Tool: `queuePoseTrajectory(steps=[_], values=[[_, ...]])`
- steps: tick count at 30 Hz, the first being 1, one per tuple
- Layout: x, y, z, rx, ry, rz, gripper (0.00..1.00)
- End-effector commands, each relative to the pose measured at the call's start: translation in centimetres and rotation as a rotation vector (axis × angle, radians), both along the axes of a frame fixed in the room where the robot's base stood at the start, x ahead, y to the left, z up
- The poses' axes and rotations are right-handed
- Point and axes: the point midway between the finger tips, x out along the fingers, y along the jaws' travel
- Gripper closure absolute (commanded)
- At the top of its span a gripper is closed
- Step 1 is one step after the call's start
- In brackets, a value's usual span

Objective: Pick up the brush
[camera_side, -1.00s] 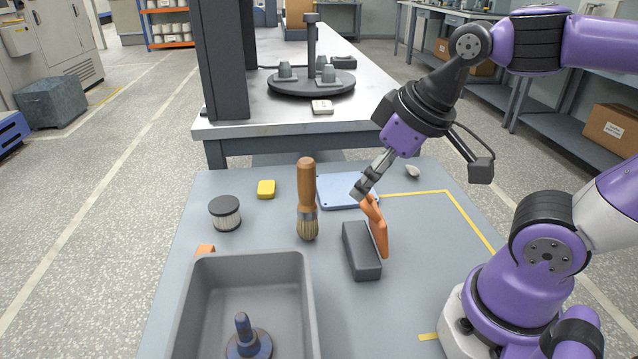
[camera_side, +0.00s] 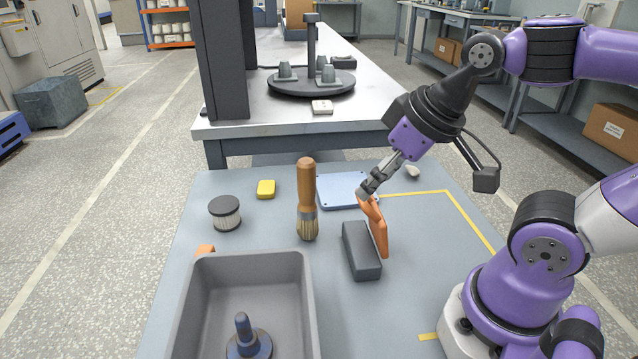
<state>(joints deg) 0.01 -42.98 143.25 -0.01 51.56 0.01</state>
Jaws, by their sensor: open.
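The brush (camera_side: 307,197) stands upright on the grey table, bristles down, with a brown wooden handle, a metal band and pale bristles. Nothing covers it. My gripper (camera_side: 364,191) is to the right of the brush, apart from it. It is open and points down and to the left, just above the top of an orange part (camera_side: 375,226). From this view I cannot tell whether the fingers touch the orange part.
A dark grey block (camera_side: 361,250) lies beside the orange part. A blue plate (camera_side: 338,188) is behind the brush. A grey bin (camera_side: 308,290) holding a dark blue bobbin-like part (camera_side: 246,335) is in front. A black-capped cylinder (camera_side: 225,213) and yellow block (camera_side: 266,189) lie left.

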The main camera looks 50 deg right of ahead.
Motion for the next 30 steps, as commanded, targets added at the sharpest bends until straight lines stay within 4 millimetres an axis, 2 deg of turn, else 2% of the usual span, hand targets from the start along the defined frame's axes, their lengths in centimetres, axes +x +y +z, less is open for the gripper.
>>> queuePoseTrajectory(steps=[3,4,5,14,17,23,27,30], values=[[0.0,0.0,0.0,0.000,0.000,0.000,0.38],[0.0,0.0,0.0,0.000,0.000,0.000,0.28],[0.0,0.0,0.0,0.000,0.000,0.000,0.27],[0.0,0.0,0.0,0.000,0.000,0.001,0.27],[0.7,0.0,0.4,-0.004,0.010,0.020,0.27],[5.4,-0.5,1.9,-0.020,0.065,0.174,0.27],[8.7,-1.5,2.1,-0.025,0.089,0.290,0.27],[10.1,-2.1,1.9,-0.026,0.096,0.343,0.27]])
